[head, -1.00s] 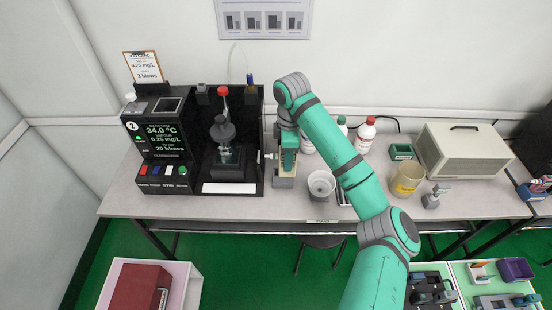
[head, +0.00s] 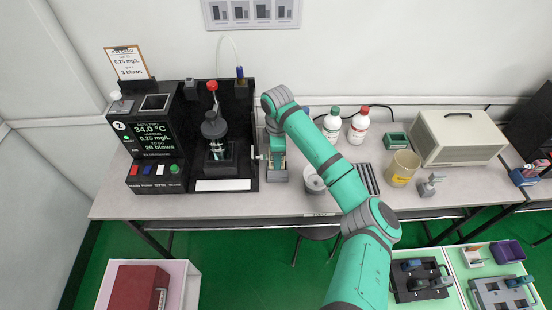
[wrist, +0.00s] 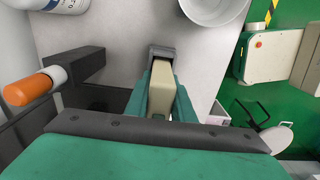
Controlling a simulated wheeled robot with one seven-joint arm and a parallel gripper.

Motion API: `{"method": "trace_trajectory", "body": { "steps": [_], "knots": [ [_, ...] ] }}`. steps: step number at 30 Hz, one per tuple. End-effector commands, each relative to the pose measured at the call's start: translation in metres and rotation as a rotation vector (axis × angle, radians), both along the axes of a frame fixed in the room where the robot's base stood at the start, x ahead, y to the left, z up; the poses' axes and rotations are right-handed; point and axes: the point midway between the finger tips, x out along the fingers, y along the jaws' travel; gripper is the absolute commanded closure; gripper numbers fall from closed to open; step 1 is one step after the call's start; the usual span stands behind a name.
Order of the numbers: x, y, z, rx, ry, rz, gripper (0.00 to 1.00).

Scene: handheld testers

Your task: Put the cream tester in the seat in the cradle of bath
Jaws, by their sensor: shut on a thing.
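My gripper (head: 276,157) is beside the right edge of the dark bath unit (head: 150,172), low over the bench. In the wrist view my gripper (wrist: 160,100) is shut on the cream tester (wrist: 159,88), a narrow cream body between the teal fingers. A grey piece (wrist: 176,54) surrounds its far end; I cannot tell whether it is part of the tester or of the cradle. In the head view a grey block (head: 277,176) shows just below the gripper, and the arm hides much of the tester. Whether the tester touches the seat is not clear.
A grey-white pot (head: 314,180) stands close right of the gripper, partly behind my arm. Two bottles, green-capped (head: 332,124) and red-capped (head: 358,126), stand behind. An orange, white-tipped part (wrist: 35,88) shows left in the wrist view.

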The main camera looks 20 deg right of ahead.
Motion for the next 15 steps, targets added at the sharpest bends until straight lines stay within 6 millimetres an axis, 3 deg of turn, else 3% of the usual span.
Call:
{"method": "trace_trajectory", "body": {
  "steps": [7, 8, 9, 10, 15],
  "knots": [
    [-0.0008, -0.0009, -0.0035, 0.001, 0.001, -0.003, 1.0],
    [-0.0008, -0.001, -0.0035, 0.001, 0.001, -0.003, 0.73],
    [-0.0008, -0.0011, -0.0033, 0.001, 0.001, -0.003, 0.64],
    [-0.0008, -0.001, -0.0033, 0.001, 0.001, -0.002, 0.59],
    [-0.0006, -0.0003, -0.0031, 0.0, 0.001, -0.001, 0.59]
  ]
}}
